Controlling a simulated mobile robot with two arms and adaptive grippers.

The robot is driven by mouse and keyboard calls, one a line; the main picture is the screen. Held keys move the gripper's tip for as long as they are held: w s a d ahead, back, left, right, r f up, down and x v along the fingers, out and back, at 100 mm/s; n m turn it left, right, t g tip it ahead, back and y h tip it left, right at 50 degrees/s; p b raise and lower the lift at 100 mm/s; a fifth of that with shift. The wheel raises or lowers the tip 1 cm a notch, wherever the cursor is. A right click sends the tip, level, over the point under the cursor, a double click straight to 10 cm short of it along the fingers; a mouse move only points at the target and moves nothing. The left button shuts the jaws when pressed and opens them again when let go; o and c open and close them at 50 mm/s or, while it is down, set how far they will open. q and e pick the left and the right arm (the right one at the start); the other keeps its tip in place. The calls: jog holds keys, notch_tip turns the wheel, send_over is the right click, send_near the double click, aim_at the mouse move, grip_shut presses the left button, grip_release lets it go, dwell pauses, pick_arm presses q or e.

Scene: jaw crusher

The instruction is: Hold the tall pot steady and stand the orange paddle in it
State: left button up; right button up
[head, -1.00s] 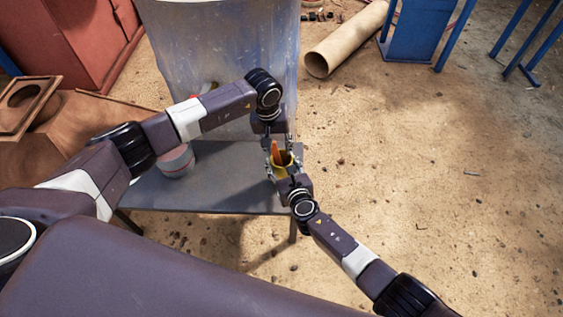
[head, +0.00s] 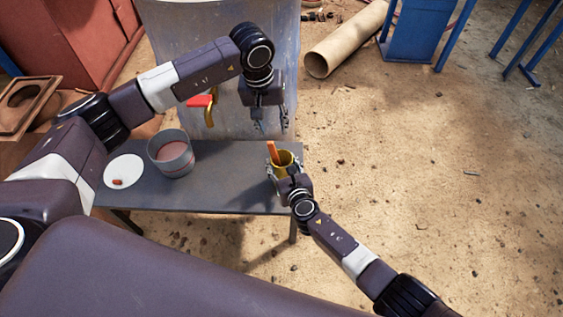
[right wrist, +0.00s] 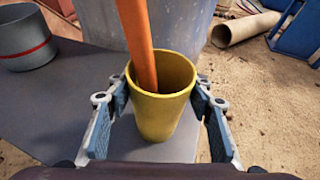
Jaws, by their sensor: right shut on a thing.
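The tall yellow pot (head: 284,169) stands upright near the right end of the grey table. It also shows in the right wrist view (right wrist: 160,112), between my gripper's two pads. My right gripper (head: 282,176) is shut on the pot from the near side. The orange paddle (head: 272,152) stands in the pot, leaning left; in the right wrist view the paddle (right wrist: 138,40) rests against the rim and its lower end is hidden inside. My left gripper (head: 271,128) is open and empty, above and behind the pot, clear of the paddle.
The grey table (head: 225,185) also holds a grey pot with a red band (head: 171,153) and a white plate (head: 123,170) with a small red-brown piece. A yellow tap with a red handle (head: 205,105) juts from the translucent tank (head: 185,50) behind. A cardboard-like tube (head: 345,40) lies on the ground.

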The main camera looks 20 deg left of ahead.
pick_arm(q)
jog(key=shift+r, duration=0.25)
pick_arm(e)
jog(key=o, duration=1.3)
jog(key=shift+s, duration=0.1)
jog(key=shift+v, duration=5.95)
